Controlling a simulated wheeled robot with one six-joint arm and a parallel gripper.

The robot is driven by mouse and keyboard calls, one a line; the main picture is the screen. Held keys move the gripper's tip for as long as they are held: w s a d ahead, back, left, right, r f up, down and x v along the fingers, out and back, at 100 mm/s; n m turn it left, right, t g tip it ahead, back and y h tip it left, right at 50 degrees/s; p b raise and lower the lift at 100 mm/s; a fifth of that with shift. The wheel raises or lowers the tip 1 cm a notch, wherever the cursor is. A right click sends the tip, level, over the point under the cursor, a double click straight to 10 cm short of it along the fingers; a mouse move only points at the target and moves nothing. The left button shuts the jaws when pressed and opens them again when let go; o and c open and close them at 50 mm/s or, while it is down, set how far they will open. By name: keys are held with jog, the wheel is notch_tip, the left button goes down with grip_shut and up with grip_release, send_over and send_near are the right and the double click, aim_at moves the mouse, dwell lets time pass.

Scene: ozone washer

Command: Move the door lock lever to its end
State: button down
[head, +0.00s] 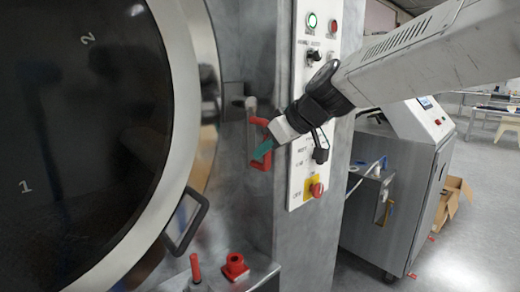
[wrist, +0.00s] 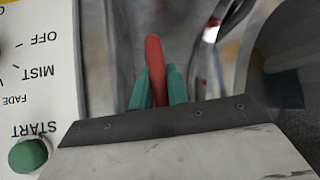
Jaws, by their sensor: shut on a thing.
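The door lock lever (head: 266,161) is a red handle on the grey machine wall, between the round door and the control panel. My gripper (head: 263,150) reaches it from the right with teal fingers. In the wrist view the red lever (wrist: 155,62) stands between the two teal fingers of my gripper (wrist: 158,88), which are shut on it. The fingers and my wrist hide part of the lever in the head view.
The large round door (head: 75,150) with a metal rim fills the left, with a black door handle (head: 185,224) at its edge. The control panel (head: 300,170) stands close to my wrist. Red fittings (head: 235,266) sit on a ledge below. A grey cabinet (head: 395,190) stands at the right.

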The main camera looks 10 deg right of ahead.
jog(key=shift+w+d+r, duration=0.1)
jog(key=c, duration=1.4)
grip_release()
jog(key=shift+o, duration=0.2)
jog(key=v, duration=0.7)
jog(key=shift+d+r, duration=0.25)
jog(key=shift+r, duration=0.05)
jog(key=s+d+f+m+g+h, duration=0.1)
jog(key=s+d+f+m+h, duration=0.1)
jog(key=s+f, duration=0.4)
jog(key=s+d+f+m+g+h, duration=0.2)
jog(key=s+d+f+m, duration=0.2)
jog(key=s, duration=0.8)
jog(key=s+d+f+m+g+h, duration=0.2)
jog(key=s+d+f+m, duration=0.1)
jog(key=s+d+f, duration=0.4)
jog(key=s+f, duration=0.1)
jog(key=s, duration=0.2)
jog(key=shift+d+f+h, duration=0.15)
jog(key=shift+d+h, duration=0.15)
jog(key=shift+h, duration=0.1)
